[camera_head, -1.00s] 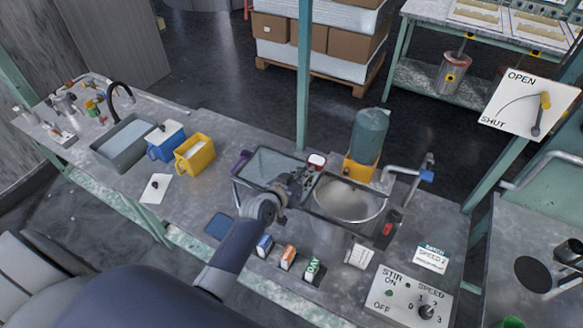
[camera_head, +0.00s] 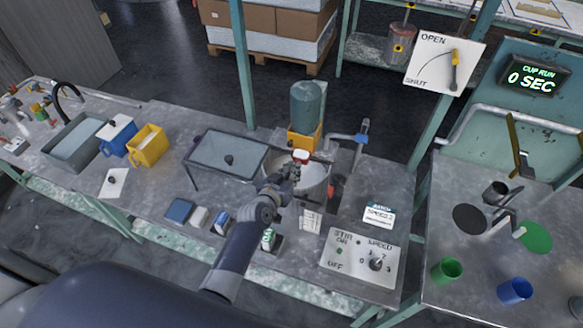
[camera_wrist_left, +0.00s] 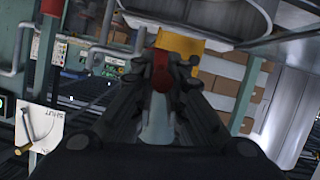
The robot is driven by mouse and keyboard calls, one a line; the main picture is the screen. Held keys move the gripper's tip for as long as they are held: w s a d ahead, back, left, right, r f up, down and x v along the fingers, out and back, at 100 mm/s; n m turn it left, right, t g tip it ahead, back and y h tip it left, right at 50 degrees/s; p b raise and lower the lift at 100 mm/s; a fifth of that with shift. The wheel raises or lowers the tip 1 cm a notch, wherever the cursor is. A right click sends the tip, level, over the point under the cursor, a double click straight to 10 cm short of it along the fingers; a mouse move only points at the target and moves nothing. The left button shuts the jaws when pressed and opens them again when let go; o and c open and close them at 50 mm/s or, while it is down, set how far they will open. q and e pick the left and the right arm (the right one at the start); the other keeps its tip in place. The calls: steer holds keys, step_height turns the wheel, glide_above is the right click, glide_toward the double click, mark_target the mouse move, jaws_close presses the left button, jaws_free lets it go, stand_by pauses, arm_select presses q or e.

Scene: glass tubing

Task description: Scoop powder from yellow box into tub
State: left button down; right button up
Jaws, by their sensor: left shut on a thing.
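The yellow box (camera_head: 148,146) stands on the left bench with white powder inside. The steel tub (camera_head: 318,197) is round and sits on the bench further right. My left gripper (camera_head: 292,172) is over the tub's near left part, and its arm hides part of the rim. It is shut on a small red-and-white thing (camera_head: 301,155). In the left wrist view the red part (camera_wrist_left: 160,75) shows between the fingers; I cannot tell its full shape or whether it carries powder. The tub also shows at the top of that view (camera_wrist_left: 205,18). My right gripper is not in view.
A teal bottle on a yellow stand (camera_head: 305,110) rises behind the tub, with a pipe tap (camera_head: 350,138) beside it. A shallow tray (camera_head: 228,155) lies left of the tub. A blue box (camera_head: 118,135) adjoins the yellow one. A control panel (camera_head: 362,257) is at the front.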

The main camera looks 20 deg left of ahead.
arm_select(q)
steer(key=shift+f, duration=0.55)
steer(key=shift+a+f+h+b, duration=0.1)
steer(key=shift+f+h+b, duration=0.15)
steer(key=shift+b, duration=0.25)
steer(key=shift+a+n+h+b, duration=0.1)
steer(key=shift+n+h+b, duration=0.15)
steer(key=shift+n+b, duration=0.4)
steer(key=shift+r+n+h+b, duration=0.1)
steer(key=shift+n+h+b, duration=0.4)
steer(key=shift+b, duration=0.3)
steer(key=shift+a+n+b, duration=0.1)
steer(key=shift+n+b, duration=0.55)
steer(key=shift+b, duration=0.2)
steer(key=a+f+n+t+h+b, duration=0.1)
steer(key=n+b, duration=0.4)
steer(key=b, duration=0.2)
steer(key=a+f+n+t+h+b, duration=0.1)
steer(key=f+n+t+b, duration=0.1)
steer(key=n+b, duration=0.3)
steer(key=a+f+n+t+h+b, duration=0.1)
steer(key=n+t+h+b, duration=0.1)
steer(key=n+b, duration=0.3)
steer(key=shift+f+b, duration=0.15)
steer(key=shift+b, duration=2)
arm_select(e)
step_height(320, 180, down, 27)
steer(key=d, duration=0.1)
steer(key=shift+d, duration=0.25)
